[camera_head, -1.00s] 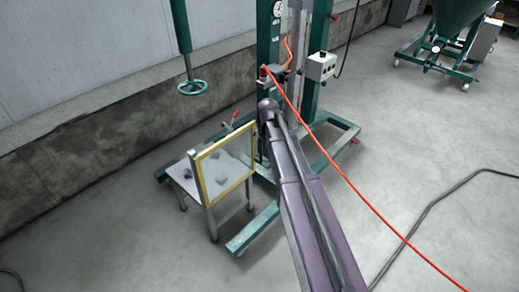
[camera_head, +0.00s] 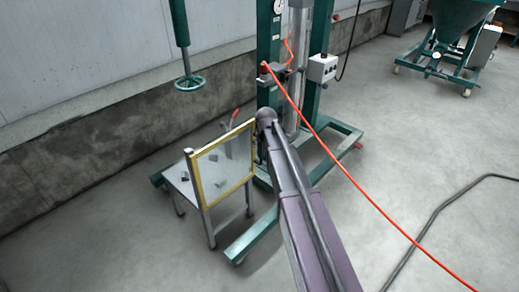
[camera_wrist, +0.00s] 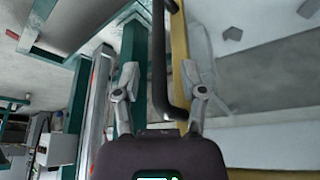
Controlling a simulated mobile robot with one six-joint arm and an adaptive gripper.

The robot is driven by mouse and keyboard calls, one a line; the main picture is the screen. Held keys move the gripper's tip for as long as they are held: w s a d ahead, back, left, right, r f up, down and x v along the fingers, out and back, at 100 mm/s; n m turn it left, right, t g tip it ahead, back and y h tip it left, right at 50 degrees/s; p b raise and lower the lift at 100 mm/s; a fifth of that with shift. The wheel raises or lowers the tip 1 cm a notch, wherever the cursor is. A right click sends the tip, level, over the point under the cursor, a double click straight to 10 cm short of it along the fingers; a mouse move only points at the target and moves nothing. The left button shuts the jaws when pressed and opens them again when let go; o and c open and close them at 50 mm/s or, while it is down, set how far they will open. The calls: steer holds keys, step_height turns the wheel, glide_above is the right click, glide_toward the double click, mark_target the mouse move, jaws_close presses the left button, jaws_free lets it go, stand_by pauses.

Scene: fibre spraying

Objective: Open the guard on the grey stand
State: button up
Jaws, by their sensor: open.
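The guard (camera_head: 222,170) is a clear panel in a yellow frame, standing upright at the front of the grey stand (camera_head: 208,222). In the wrist view its yellow frame edge (camera_wrist: 180,62) runs down the middle, with a dark bar handle (camera_wrist: 159,70) beside it. My gripper (camera_wrist: 160,93) is open, one finger on each side of the handle. The handle's lower end bends toward the frame, between the fingers. I cannot tell whether a finger touches it. In the head view my arm hides the gripper at the guard's right edge.
A green column frame (camera_head: 268,60) with feet on the floor stands just behind and right of the guard. An orange hose (camera_head: 365,190) crosses beside my arm. A green handwheel (camera_head: 190,83) hangs at left. Floor at right is mostly clear, with a dark cable (camera_head: 430,222).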

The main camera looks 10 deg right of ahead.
steer(key=shift+w+f, duration=0.15)
steer(key=shift+f, duration=0.25)
jaws_close()
steer(key=shift+a, duration=0.15)
steer(key=shift+s, duration=0.2)
